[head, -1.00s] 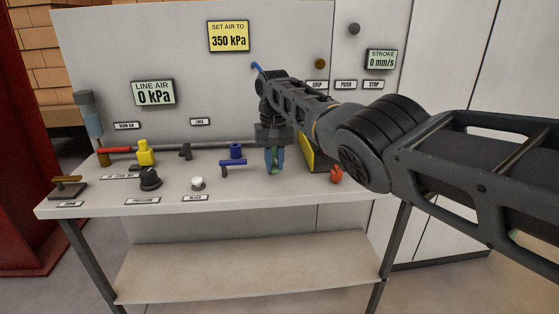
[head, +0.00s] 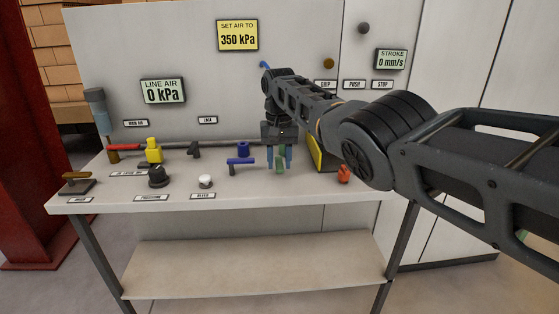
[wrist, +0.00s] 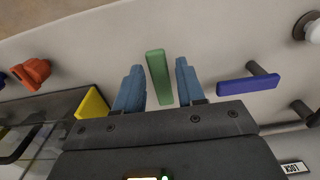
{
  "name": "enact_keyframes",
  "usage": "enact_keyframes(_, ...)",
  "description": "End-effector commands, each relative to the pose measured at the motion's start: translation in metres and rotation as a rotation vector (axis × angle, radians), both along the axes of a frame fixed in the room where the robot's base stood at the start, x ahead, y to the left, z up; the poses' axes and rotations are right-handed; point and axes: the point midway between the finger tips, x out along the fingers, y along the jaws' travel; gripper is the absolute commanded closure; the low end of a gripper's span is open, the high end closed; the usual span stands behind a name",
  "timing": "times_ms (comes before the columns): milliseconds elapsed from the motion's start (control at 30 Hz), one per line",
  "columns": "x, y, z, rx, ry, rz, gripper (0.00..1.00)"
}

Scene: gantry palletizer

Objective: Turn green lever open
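The green lever (wrist: 159,76) shows in the wrist view as a narrow upright bar between the two blue fingers of my gripper (wrist: 159,86), with a gap on each side. In the head view the green lever (head: 281,161) also shows between the fingertips of my gripper (head: 279,160), just above the bench top. My gripper is open and holds nothing. The lower part of the lever's mount is hidden in the wrist view.
A blue lever (head: 240,161) sits just left of my gripper, and a red knob (head: 343,174) to the right. A yellow panel (head: 315,153) stands close on the right. A white button (head: 206,181) and a black knob (head: 158,176) lie further left.

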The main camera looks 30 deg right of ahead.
Motion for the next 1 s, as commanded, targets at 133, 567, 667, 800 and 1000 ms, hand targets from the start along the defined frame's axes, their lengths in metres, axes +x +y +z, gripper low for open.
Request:
enact_keyframes(133, -0.001, 0.0, -0.001, 0.0, 0.002, 0.0, 0.51)
enact_keyframes(567, 0.0, 0.0, 0.024, 0.0, 0.001, 0.001, 0.51)
enact_keyframes(667, 0.0, 0.0, 0.04, -0.001, 0.0, 0.002, 0.51)
enact_keyframes(800, 0.0, 0.0, 0.061, 0.0, 0.001, 0.001, 0.51)
enact_keyframes(1000, -0.001, 0.0, 0.075, 0.0, 0.003, 0.001, 0.51)
